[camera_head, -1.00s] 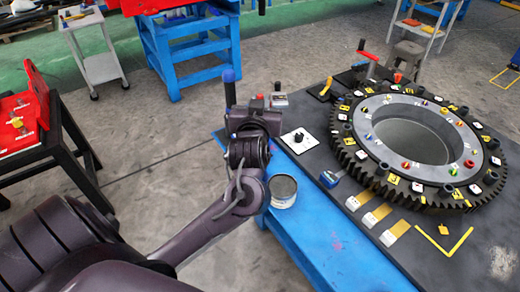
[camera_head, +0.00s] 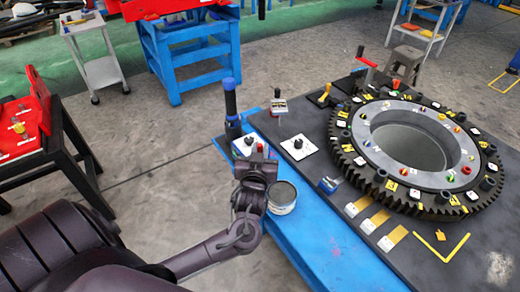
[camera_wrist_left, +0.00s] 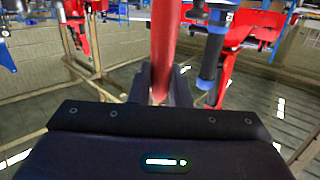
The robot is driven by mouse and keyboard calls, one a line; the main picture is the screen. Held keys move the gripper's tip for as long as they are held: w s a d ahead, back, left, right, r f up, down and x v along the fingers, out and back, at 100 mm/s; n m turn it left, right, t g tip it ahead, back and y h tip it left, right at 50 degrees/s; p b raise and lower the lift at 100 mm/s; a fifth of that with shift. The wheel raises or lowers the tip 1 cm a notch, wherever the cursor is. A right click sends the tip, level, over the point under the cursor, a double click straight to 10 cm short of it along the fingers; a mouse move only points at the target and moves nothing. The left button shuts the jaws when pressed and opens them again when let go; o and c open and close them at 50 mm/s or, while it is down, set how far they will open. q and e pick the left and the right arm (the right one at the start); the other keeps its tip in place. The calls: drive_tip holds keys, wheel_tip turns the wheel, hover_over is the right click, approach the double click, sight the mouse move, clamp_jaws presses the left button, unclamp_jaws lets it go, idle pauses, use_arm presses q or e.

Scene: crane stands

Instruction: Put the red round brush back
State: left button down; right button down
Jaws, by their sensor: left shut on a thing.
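My right gripper is not in view.
A silver tin (camera_head: 282,198) stands right of the gripper. A large toothed ring (camera_head: 350,170) fills the dark top. A black stand with a red top (camera_head: 62,150) is at left. The floor between is clear.

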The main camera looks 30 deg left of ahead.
use_arm(q)
drive_tip(key=shift+f, duration=0.15)
drive_tip(key=c, duration=1.4)
unclamp_jaws()
drive_tip(key=shift+o, duration=0.2)
drive_tip(key=shift+r, duration=0.2)
drive_tip(key=b+v, duration=0.2)
drive_tip(key=v, duration=1)
drive_tip(key=shift+b, duration=0.3)
